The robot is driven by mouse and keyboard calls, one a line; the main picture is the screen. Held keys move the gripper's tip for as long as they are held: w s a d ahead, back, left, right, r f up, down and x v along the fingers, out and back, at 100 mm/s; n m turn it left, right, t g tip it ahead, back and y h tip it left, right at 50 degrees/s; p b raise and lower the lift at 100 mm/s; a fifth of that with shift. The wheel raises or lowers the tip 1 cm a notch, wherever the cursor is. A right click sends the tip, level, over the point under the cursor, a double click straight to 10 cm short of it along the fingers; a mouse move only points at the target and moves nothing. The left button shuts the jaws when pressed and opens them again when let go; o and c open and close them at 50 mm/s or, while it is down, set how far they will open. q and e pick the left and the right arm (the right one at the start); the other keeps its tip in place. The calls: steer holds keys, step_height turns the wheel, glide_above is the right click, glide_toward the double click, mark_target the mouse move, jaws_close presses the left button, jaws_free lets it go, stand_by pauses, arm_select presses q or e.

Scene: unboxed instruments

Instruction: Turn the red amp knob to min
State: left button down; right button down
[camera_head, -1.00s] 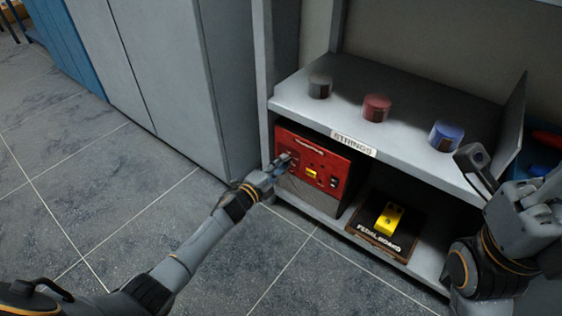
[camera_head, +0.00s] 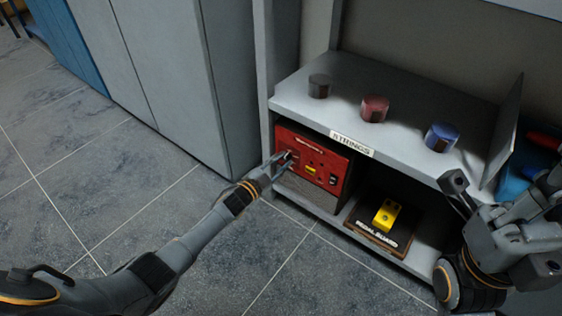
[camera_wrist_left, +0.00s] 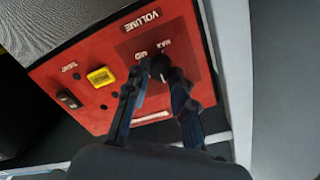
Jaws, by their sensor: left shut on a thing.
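The red amp (camera_head: 312,160) stands on the lower shelf of a grey rack, its control panel facing up and forward. My left gripper (camera_head: 281,160) is at the left end of this panel. In the left wrist view, the fingers of my left gripper (camera_wrist_left: 159,84) are shut on the dark amp knob (camera_wrist_left: 160,67), one on each side. The upside-down words VOLUME and MAX show beside the knob. The fingers partly hide the knob, and its exact pointing is unclear. My right gripper (camera_head: 498,180) is empty at the right, its fingers spread apart.
Grey, red and blue cylinders (camera_head: 375,108) stand on the upper shelf (camera_head: 335,107), labelled STRINGS. A yellow pedal (camera_head: 387,215) sits on a dark pedal board (camera_head: 371,236) right of the amp. A grey cabinet (camera_head: 172,80) stands at the left. The tiled floor in front is clear.

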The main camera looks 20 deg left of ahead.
arm_select(q)
steer(key=shift+n, duration=0.3)
steer(key=c, duration=1.1)
jaws_free()
steer(key=v, duration=1.2)
